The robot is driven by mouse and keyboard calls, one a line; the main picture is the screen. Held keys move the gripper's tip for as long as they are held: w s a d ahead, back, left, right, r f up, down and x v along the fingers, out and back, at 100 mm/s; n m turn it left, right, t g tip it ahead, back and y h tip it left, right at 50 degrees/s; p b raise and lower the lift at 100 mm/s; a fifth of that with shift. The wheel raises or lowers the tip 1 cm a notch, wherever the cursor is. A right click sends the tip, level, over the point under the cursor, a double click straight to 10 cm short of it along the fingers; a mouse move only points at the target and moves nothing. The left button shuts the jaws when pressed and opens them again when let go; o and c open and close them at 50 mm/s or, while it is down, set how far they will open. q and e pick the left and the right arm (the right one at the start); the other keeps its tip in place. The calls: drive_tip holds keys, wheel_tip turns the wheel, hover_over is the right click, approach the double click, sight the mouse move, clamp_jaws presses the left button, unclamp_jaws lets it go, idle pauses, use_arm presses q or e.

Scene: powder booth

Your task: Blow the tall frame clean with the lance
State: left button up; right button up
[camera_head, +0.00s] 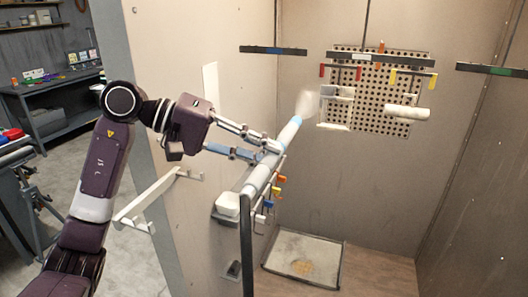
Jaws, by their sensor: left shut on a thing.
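My left gripper (268,151) comes in from the left and is shut on the lance (262,175), a pale tube with a light blue band near its far end. The lance slants up and to the right, away from me. A whitish puff (308,104) shows just past its tip. A pale grey frame (337,106) hangs below red hooks in front of the perforated panel, just right of the puff. I cannot tell whether the puff reaches it. My right gripper is out of view.
A white cylinder (407,112) hangs from yellow hooks on the right of the perforated panel (380,72). Dark hanging bars (273,50) span the booth. A rack with coloured hooks (279,188) stands below the lance. A shallow tray (304,257) lies on the floor.

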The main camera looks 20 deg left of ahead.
use_arm(q)
drive_tip(key=w+p, duration=0.1)
drive_tip(key=w, duration=0.8)
drive_tip(key=d+b, duration=0.2)
drive_tip(key=d, duration=1)
drive_tip(key=shift+s+d+b, duration=0.15)
drive_tip(key=shift+d+b, duration=0.25)
idle(0.7)
